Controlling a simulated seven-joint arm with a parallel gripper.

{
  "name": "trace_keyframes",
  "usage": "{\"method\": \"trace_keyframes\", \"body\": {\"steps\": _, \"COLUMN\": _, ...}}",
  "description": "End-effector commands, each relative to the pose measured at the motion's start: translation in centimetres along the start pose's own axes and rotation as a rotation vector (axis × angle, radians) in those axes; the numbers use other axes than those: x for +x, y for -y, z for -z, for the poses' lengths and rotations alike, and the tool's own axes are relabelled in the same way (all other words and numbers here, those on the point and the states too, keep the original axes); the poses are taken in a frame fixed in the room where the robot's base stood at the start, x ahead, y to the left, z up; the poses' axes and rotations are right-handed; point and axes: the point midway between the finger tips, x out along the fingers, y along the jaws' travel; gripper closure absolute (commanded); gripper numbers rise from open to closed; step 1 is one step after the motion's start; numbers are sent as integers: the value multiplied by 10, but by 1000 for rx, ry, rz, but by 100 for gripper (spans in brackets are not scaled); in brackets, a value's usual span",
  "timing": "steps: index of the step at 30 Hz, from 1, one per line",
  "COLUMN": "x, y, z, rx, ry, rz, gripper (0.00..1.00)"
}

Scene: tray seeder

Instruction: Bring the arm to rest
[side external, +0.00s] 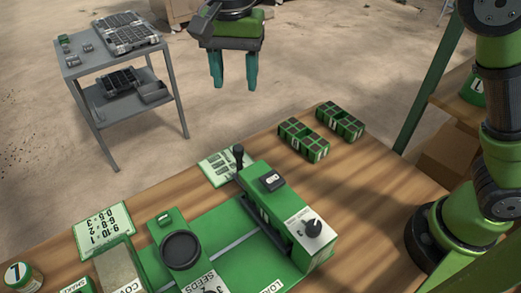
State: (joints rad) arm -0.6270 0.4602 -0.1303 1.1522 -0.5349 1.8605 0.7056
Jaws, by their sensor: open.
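My gripper (234,72) hangs at the top middle of the side external view, pointing down. Its two teal fingers are apart with nothing between them. It is raised beyond the far edge of the wooden table, in the picture, and touches nothing. The green tray seeder (225,235) stands on the table below it, with a black lever (238,155), a dial (313,228) and a round dark seed cup (181,250). Two small green cell trays (303,141) and (340,121) lie side by side near the table's far edge.
A grey trolley (118,60) with black trays stands on the floor at the upper left. Printed cards (104,229) and (215,167) and a jar (18,274) lie on the wooden table (375,170). A green-framed shelf (432,85) stands at the right. The air around my gripper looks clear.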

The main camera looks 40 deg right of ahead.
Motion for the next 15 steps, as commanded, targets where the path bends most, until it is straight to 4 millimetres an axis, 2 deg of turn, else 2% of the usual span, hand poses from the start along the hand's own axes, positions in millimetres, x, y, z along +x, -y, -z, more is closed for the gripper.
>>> {"method": "trace_keyframes", "body": {"steps": 8, "x": 0, "y": 0, "z": 0, "rx": -8, "ry": -1, "rz": 0, "gripper": 48}}
{"method": "trace_keyframes", "body": {"steps": 10, "x": 1, "y": 4, "z": 3, "rx": -57, "ry": -14, "rz": 17, "gripper": 48}}
{"method": "trace_keyframes", "body": {"steps": 12, "x": 16, "y": 4, "z": 4, "rx": -146, "ry": -17, "rz": 16, "gripper": 48}}
{"method": "trace_keyframes", "body": {"steps": 15, "x": 23, "y": -11, "z": 6, "rx": -276, "ry": -14, "rz": 50, "gripper": 48}}
